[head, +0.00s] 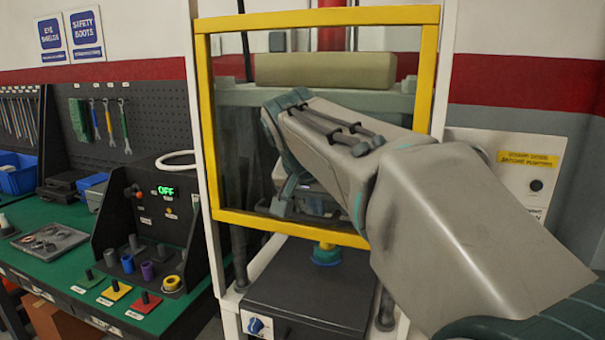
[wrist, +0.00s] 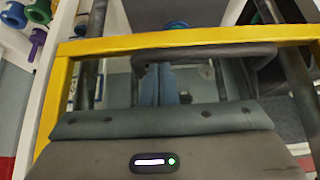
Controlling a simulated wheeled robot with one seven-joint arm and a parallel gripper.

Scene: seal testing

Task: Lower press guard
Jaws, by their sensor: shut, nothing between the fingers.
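The press guard (head: 236,222) is a clear panel in a yellow frame on the white press stand. In the head view its lower bar is above the dark press bed (head: 312,291), with a gap in which a blue-green round part (head: 326,255) shows. The yellow frame also crosses the wrist view (wrist: 210,38). There, a dark bar like a handle (wrist: 205,54) runs just below it. My gripper (wrist: 165,84) is shut and empty close to this bar; I cannot tell whether it touches. In the head view my arm hides most of the gripper.
Left of the press, a green bench (head: 70,262) holds a dark control box (head: 160,205) reading OFF, coloured parts and a grey tray (head: 45,241). White posts flank the guard. A light panel (head: 520,165) with a yellow label is on the right.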

